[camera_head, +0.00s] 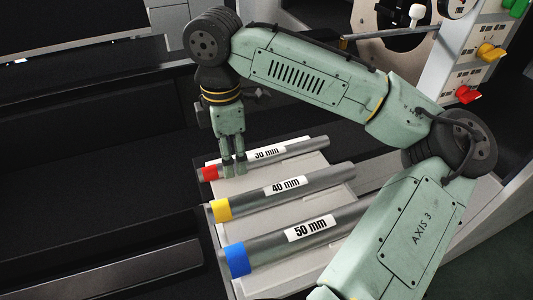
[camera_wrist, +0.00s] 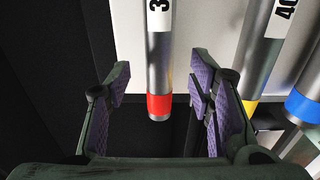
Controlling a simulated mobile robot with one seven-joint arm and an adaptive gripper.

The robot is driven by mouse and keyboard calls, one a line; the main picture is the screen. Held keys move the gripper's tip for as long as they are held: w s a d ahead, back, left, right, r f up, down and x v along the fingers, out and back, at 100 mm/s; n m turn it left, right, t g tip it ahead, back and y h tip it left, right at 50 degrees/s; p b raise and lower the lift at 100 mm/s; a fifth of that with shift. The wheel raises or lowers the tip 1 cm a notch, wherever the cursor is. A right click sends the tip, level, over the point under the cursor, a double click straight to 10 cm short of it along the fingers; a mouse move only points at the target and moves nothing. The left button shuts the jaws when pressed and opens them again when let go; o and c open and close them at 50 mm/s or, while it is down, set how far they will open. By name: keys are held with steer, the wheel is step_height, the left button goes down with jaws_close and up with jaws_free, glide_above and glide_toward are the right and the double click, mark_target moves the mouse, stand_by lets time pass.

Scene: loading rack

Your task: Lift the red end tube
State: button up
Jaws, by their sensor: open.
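The red end tube is a thin metal tube with a red band (camera_head: 209,174) at its left end and a "30 mm" label. It lies on the pale rack (camera_head: 222,222), behind the other tubes. In the wrist view its red end (camera_wrist: 159,104) points down between my finger pads. My gripper (camera_head: 234,172) is directly over the tube near the red end. In the wrist view my gripper (camera_wrist: 155,105) is open, with one purple-padded finger on each side of the tube and a gap on both sides. I cannot tell the exact height of the fingertips over the tube.
The yellow end tube (camera_head: 222,210), labelled 40 mm, lies in front of the red one. The blue end tube (camera_head: 238,259), labelled 50 mm, lies nearest. Dark surfaces lie to the left. A panel with coloured knobs (camera_head: 468,95) stands at upper right.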

steer(key=shift+f, duration=1.25)
steer(key=shift+c, duration=0.5)
jaws_close()
